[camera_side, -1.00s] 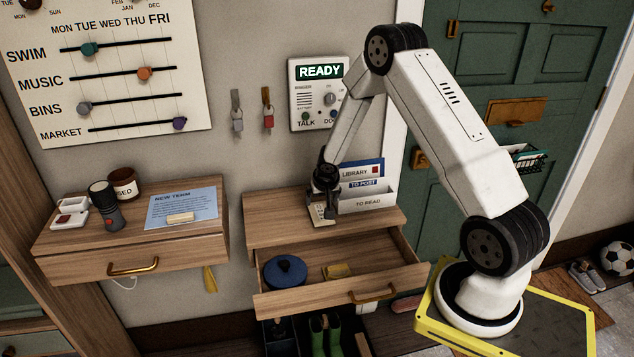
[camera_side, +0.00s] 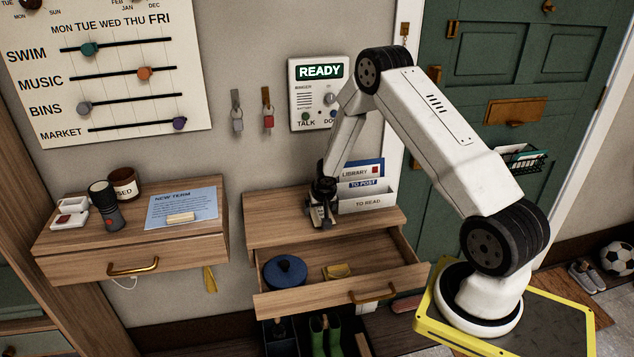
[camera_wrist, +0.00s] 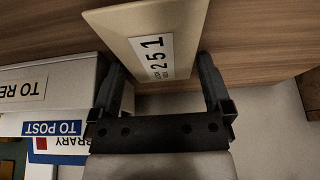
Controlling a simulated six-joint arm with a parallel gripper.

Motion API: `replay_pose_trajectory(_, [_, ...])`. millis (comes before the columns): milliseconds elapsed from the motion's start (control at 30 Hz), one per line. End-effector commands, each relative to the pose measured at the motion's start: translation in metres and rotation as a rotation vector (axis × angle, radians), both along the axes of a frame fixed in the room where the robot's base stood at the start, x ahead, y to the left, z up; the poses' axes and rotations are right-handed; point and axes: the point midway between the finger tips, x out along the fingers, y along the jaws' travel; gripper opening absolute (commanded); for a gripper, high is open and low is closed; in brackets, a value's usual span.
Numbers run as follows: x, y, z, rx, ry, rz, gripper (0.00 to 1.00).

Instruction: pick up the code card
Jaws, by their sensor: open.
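The code card (camera_wrist: 150,42) is a cream piece with a white label reading 251, seen in the wrist view. It is at the right-hand bench top (camera_side: 282,220). My gripper (camera_wrist: 157,65) is open, with one finger on each side of the card's labelled end. I cannot tell whether either finger touches it. In the side view my gripper (camera_side: 322,217) is low over the front of the bench top and hides most or all of the card.
A letter rack (camera_side: 370,200) marked TO READ and TO POST stands close beside my gripper. The bench top left of my gripper is clear.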

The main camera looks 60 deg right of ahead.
Motion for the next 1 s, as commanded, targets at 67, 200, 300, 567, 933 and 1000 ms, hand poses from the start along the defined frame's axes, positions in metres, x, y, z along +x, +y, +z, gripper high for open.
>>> replay_pose_trajectory(67, [0.0000, 0.0000, 0.0001, 0.000, 0.000, 0.000, 1.00])
replay_pose_trajectory(200, [-0.0001, 0.0001, 0.0001, 0.000, 0.000, 0.000, 1.00])
replay_pose_trajectory(300, [-0.0001, 0.0001, 0.0000, 0.000, 0.000, 0.000, 1.00])
replay_pose_trajectory(567, [-0.0001, 0.0001, -0.0023, -0.001, 0.001, 0.002, 1.00])
replay_pose_trajectory(933, [0.0000, 0.0002, -0.0031, 0.000, 0.000, 0.000, 0.26])
replay_pose_trajectory(1000, [0.0000, 0.0002, -0.0031, 0.000, 0.000, 0.000, 0.26])
